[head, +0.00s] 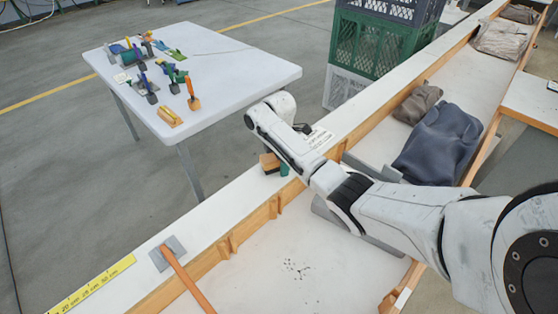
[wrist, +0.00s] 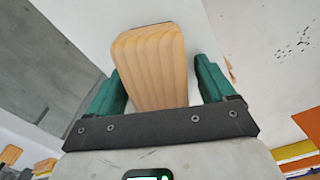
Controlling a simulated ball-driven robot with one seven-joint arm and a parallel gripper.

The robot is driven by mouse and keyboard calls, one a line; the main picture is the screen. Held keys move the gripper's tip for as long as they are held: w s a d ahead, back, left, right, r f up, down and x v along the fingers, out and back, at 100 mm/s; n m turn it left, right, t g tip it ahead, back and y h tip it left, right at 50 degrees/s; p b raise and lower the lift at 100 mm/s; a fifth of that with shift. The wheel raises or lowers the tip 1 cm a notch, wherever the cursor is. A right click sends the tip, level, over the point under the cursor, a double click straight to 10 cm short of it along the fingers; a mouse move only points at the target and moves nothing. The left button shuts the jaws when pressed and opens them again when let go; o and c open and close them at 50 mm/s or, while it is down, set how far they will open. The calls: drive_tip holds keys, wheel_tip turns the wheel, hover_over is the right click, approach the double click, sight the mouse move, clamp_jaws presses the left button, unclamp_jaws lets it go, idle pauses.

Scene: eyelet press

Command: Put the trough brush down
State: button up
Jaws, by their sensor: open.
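The trough brush shows in the head view as a small brown wooden block (head: 267,161) on the white ledge of the trough wall, partly hidden by my arm. In the wrist view its pale wooden body (wrist: 150,65) lies between the green fingers of my gripper (wrist: 160,85). The jaws are open, with a clear gap at the right finger; the left finger is close beside the wood. In the head view my gripper (head: 278,168) is low at the ledge, mostly behind my wrist. I cannot see the bristles.
A white table (head: 235,75) at the left holds several hand tools and a yellow-orange brush (head: 170,117). An orange-handled scraper (head: 185,278) leans on the ledge near a yellow ruler (head: 92,286). Dark specks (head: 297,268) lie in the trough. Crates (head: 365,55) and dark sacks (head: 437,143) stand beyond.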

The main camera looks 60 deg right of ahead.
wheel_tip(320, 180, up, 12)
drive_tip(key=shift+r, duration=0.15)
idle(0.3)
drive_tip(key=a+f, duration=0.2)
drive_tip(key=a, duration=0.2)
drive_tip(key=a+f+m, duration=0.1)
drive_tip(key=a+f, duration=0.1)
drive_tip(key=a, duration=0.3)
drive_tip(key=a+f+m+t+y, duration=0.1)
drive_tip(key=a+f, duration=0.1)
drive_tip(key=a, duration=0.3)
drive_tip(key=shift+w+f, duration=0.35)
drive_tip(key=shift+w, duration=0.05)
drive_tip(key=s+a+f+m, duration=0.2)
drive_tip(key=s+a+f, duration=0.2)
drive_tip(key=a, duration=0.6)
drive_tip(key=s+a+f+m, duration=0.1)
drive_tip(key=s+a+m, duration=0.1)
drive_tip(key=s, duration=0.8)
drive_tip(key=s+a+f+m+h, duration=0.1)
drive_tip(key=s+a+m, duration=0.2)
drive_tip(key=s, duration=0.8)
drive_tip(key=shift+a+m, duration=0.35)
drive_tip(key=shift+m, duration=0.75)
drive_tip(key=shift+f, duration=0.1)
